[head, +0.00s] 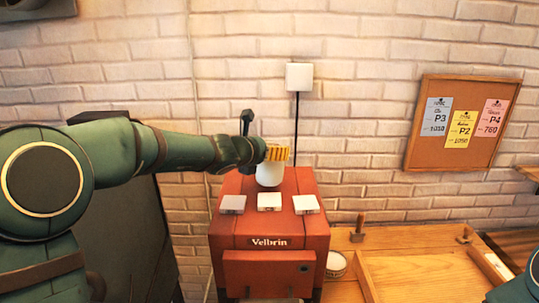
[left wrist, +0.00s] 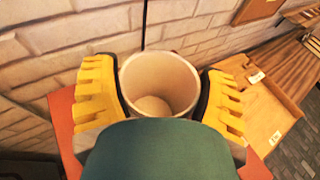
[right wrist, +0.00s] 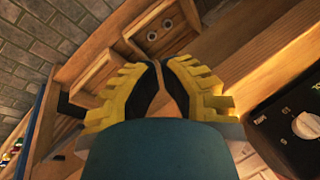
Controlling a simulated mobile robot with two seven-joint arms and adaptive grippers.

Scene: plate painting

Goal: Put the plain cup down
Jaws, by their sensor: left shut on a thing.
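The plain cup (head: 269,175) is whitish and upright at the top of the red Velbrin machine (head: 270,262). My left gripper (head: 278,154) is shut on it, yellow fingers around its upper part. In the left wrist view the cup (left wrist: 160,76) opens toward the camera, with one finger on each side and a pale rounded bottom inside. I cannot tell whether its base touches the machine top. My right gripper (right wrist: 160,66) has its fingertips together with nothing between them. It is out of the head view.
Three pale square pads (head: 269,202) sit along the machine's front top edge. A white box (head: 299,77) with a dark cord is on the brick wall behind. A wooden counter (head: 425,278) with a small bowl (head: 336,264) lies right. A corkboard (head: 462,123) hangs above.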

